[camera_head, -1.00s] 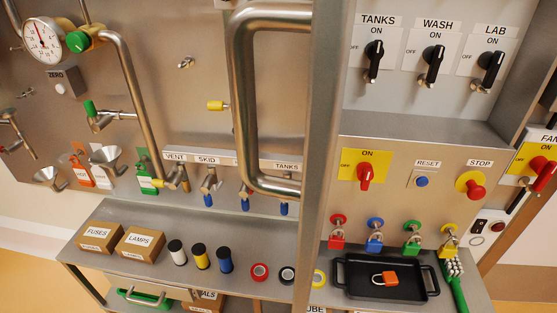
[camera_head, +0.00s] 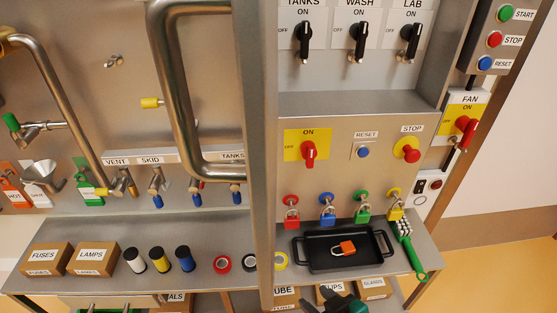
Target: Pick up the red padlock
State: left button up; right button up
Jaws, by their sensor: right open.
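The red padlock (camera_head: 291,216) hangs below a red round mount on the steel panel, leftmost in a row of hanging padlocks. It is upright, with its shackle at the top. My right gripper (camera_head: 328,298) shows only as a dark part at the bottom edge, below and in front of the black tray. It is open and apart from the red padlock. Most of it is cut off by the frame. My left gripper is not in view.
Blue (camera_head: 327,217), green (camera_head: 363,213) and yellow (camera_head: 396,211) padlocks hang to the right. The black tray (camera_head: 309,258) below holds an orange padlock (camera_head: 343,248). A green-handled brush (camera_head: 412,255) lies beside it. A vertical steel post (camera_head: 260,150) stands close on the left.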

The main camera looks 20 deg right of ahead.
aim_at(290, 223)
jog(key=i+j+z, duration=0.15)
jog(key=j, duration=0.15)
jog(key=i+j+z, duration=0.15)
jog(key=j, duration=0.15)
jog(key=i+j+z, duration=0.15)
jog(key=j, duration=0.15)
jog(key=j+z, duration=0.15)
jog(key=j, duration=0.15)
